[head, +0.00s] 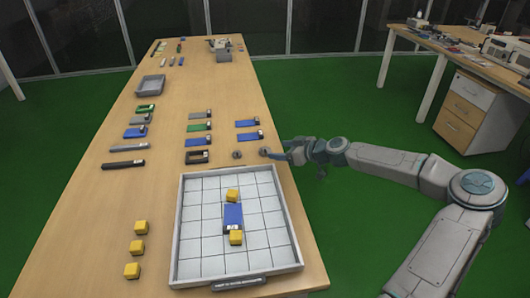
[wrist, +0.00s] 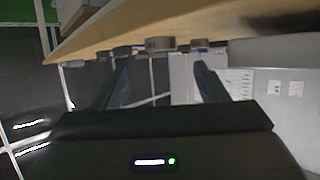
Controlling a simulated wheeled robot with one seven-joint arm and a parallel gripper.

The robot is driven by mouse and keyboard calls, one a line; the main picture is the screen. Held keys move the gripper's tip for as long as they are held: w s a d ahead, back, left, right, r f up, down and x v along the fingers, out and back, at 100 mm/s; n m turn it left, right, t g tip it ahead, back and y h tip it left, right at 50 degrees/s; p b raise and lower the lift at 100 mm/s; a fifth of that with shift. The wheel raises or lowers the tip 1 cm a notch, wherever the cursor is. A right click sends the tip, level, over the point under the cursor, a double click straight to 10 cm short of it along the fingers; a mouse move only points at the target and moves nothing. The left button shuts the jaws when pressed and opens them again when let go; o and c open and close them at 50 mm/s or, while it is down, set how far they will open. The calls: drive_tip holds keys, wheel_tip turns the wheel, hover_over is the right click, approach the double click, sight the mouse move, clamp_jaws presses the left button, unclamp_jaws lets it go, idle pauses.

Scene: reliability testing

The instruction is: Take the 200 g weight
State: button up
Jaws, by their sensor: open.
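Two small round grey weights stand on the wooden table near its right edge, just behind the white tray: a left one (head: 237,154) and a right one (head: 264,152). I cannot read their markings, so I cannot tell which is 200 g. My gripper (head: 274,153) is at the table's right edge, close beside the right weight. In the wrist view my gripper (wrist: 161,70) is open and empty, its two dark fingers apart. A grey cylinder (wrist: 160,44) shows ahead between the fingers, with a darker one (wrist: 122,51) to its left.
The white gridded tray (head: 184,225) holds a blue block (head: 233,214) between two yellow cubes (head: 232,194). Several more yellow cubes (head: 137,246) stand left of it. Blue, green and grey flat blocks (head: 197,141) lie behind. A grey bin (head: 151,86) stands farther back.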

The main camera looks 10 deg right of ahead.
sight(267, 151)
drive_tip(key=shift+f+x, duration=0.15)
drive_tip(key=shift+x, duration=1.3)
drive_tip(key=shift+f+x, duration=0.1)
drive_tip(key=shift+x, duration=1.3)
drive_tip(key=shift+s, duration=0.1)
drive_tip(key=c, duration=1.2)
